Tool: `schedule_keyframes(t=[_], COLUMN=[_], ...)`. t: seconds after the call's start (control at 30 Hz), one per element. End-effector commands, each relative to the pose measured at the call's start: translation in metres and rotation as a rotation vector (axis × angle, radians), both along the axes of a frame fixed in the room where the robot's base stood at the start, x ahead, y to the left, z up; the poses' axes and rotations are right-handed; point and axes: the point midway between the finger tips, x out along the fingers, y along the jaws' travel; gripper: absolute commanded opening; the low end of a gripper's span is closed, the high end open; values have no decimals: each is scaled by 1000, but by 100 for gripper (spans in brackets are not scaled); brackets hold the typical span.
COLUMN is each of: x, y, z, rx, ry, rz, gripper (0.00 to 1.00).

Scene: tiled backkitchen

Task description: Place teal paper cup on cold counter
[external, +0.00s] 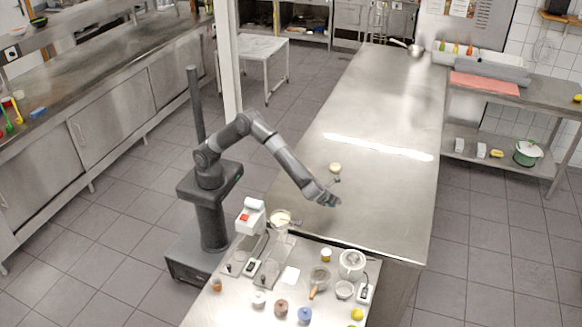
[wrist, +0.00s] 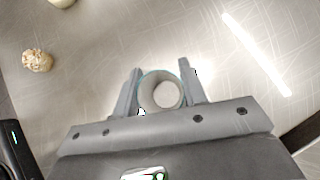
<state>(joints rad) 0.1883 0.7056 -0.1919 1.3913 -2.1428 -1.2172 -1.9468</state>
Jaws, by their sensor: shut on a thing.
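The teal paper cup (wrist: 162,91) is between the two fingers of my gripper (wrist: 160,68) in the wrist view, seen from above, with a thin teal rim and a pale, empty-looking inside. My gripper is shut on it. In the external view my gripper (external: 328,199) is low over the near part of the long steel counter (external: 385,195), and only a small teal bit of the cup shows beside the fingers. I cannot tell whether the cup's base touches the steel.
A small cream round item (external: 335,167) and a smaller one lie just beyond my gripper. A lumpy beige ball (wrist: 38,61) shows in the wrist view. The near table holds jars, a white pot (external: 352,262) and a scale. The counter's right side is clear.

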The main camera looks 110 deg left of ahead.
Motion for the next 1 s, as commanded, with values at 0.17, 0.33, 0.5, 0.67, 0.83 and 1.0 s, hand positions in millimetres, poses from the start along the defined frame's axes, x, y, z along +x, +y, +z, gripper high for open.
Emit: schedule_keyframes(t=[0.17,0.33,0.5,0.67,0.83,1.0], x=[11,12,12,12,12,12], y=[15,16,16,16,16,16], z=[-11,-23,-48,-52,-53,-55], rx=[-1,0,0,0,0,0], ry=[0,1,1,-1,-1,-1], rz=[0,-2,-1,-1,-1,-1], gripper=[12,12,12,12,12,45])
